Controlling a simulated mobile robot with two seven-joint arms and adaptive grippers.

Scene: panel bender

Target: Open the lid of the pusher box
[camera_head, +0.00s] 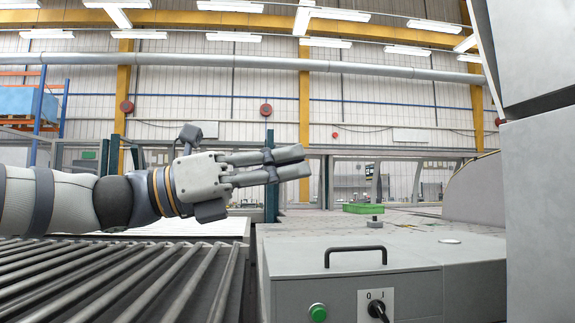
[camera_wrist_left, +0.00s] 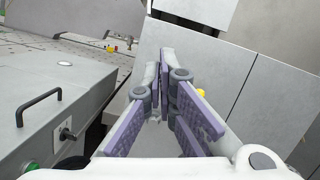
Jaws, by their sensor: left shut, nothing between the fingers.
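The pusher box (camera_head: 350,290) stands at the lower middle of the head view, its lid (camera_head: 300,258) lying flat and closed on top. A dark bar handle (camera_head: 355,250) sits on the lid near the front edge. The handle also shows in the left wrist view (camera_wrist_left: 38,104), at the left. My left gripper (camera_head: 306,162) is shut and empty. It is in the air, above and to the left of the handle, pointing right and apart from the box. My right gripper is not in view.
A green button (camera_head: 318,312) and a black rotary switch (camera_head: 378,310) are on the box front. A roller conveyor (camera_head: 110,280) lies at the left. A green tray (camera_head: 363,208) is farther back. A tall grey machine panel (camera_head: 540,200) stands at the right. The air above the lid is clear.

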